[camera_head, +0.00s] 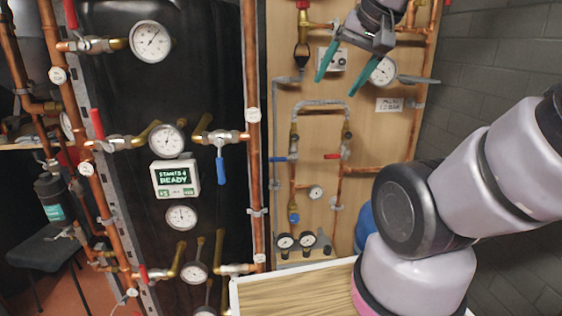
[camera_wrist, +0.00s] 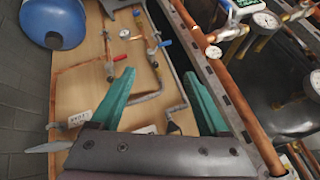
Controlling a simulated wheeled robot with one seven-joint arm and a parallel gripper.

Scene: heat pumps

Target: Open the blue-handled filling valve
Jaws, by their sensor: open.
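Below the grey looped hose (camera_head: 320,103) on the wooden board, a small blue handle (camera_head: 279,158) sits on the left pipe, lying crosswise to it. A red handle (camera_head: 332,156) sits likewise on the right pipe. In the wrist view the blue handle (camera_wrist: 164,43) is beyond the fingertips, near the top middle, with the red handle (camera_wrist: 136,38) to its left. My gripper (camera_head: 337,86) is open and empty, above and in front of the hose; its teal fingers also frame the wrist view (camera_wrist: 158,80). It touches neither handle, as far as I can see.
Another blue lever (camera_head: 220,165) hangs down on the dark tank's pipework at left. A copper pipe (camera_head: 253,130) runs upright between tank and board. A gauge (camera_head: 383,70) is close behind my gripper. A blue vessel (camera_wrist: 55,22) and a grey wall (camera_head: 490,60) flank the board.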

